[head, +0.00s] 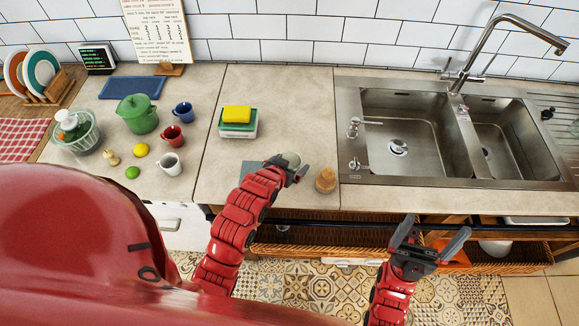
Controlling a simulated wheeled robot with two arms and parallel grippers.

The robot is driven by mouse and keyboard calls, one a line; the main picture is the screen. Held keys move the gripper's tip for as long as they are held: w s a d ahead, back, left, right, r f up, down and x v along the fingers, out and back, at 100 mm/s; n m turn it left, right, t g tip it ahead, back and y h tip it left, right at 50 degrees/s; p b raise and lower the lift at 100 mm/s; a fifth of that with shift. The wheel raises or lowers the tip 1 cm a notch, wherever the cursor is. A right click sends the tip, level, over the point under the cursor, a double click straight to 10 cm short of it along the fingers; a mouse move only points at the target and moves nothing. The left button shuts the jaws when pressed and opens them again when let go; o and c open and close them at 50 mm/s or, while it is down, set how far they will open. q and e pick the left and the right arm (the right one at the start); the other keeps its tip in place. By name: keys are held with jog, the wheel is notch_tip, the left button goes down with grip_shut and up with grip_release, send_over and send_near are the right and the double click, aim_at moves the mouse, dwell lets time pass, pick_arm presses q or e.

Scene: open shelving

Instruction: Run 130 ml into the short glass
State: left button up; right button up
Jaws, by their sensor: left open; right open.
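I cannot clearly pick out the short glass. A small round grey-green thing (291,158) shows at the fingertips of my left gripper (289,168), partly hidden by it; I cannot tell whether it is a glass. My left gripper is open over the counter, and I cannot tell whether it touches that thing. My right gripper (428,238) is open and empty, in front of the counter's front edge below the sink. A tall chrome tap (500,30) arches over the double steel sink (350,95).
A round tan-topped thing (326,180) stands right of my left gripper. A flat grey slab (252,173) lies partly under my arm. Blue (183,112), red (173,136) and white (170,163) mugs and a green pot (137,114) stand left. The middle counter behind is mostly clear.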

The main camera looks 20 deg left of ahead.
pick_arm(q)
jog(key=shift+x, duration=1.15)
jog(key=c, duration=1.4)
